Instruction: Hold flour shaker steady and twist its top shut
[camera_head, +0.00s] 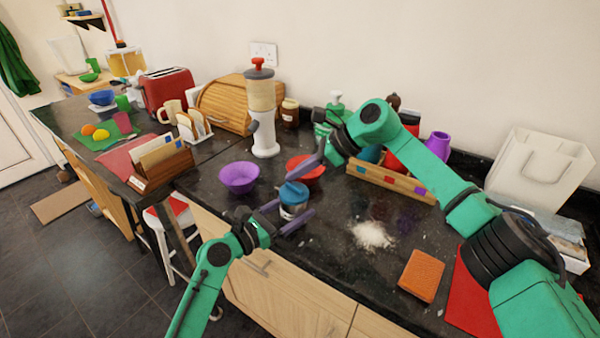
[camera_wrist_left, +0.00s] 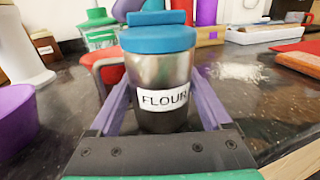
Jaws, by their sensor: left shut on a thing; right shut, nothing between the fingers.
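The flour shaker (camera_head: 293,211) stands upright on the dark worktop, a metal can with a blue top (camera_head: 293,192). In the left wrist view the shaker (camera_wrist_left: 160,85) shows its FLOUR label, and its blue top (camera_wrist_left: 158,40) sits on the can; I cannot tell how tightly it is turned. My left gripper (camera_head: 286,217) is shut on the can's body below the top, with one purple finger on each side. My right gripper (camera_head: 303,168) is shut and empty, its fingertips pointing down near the blue top in the head view.
A purple bowl (camera_head: 239,178) stands left of the shaker and a red bowl (camera_head: 306,168) behind it. Spilled flour (camera_head: 372,236) and an orange sponge-like block (camera_head: 422,276) lie to the right. A tall white dispenser (camera_head: 263,130) and a wooden rack (camera_head: 392,184) stand behind.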

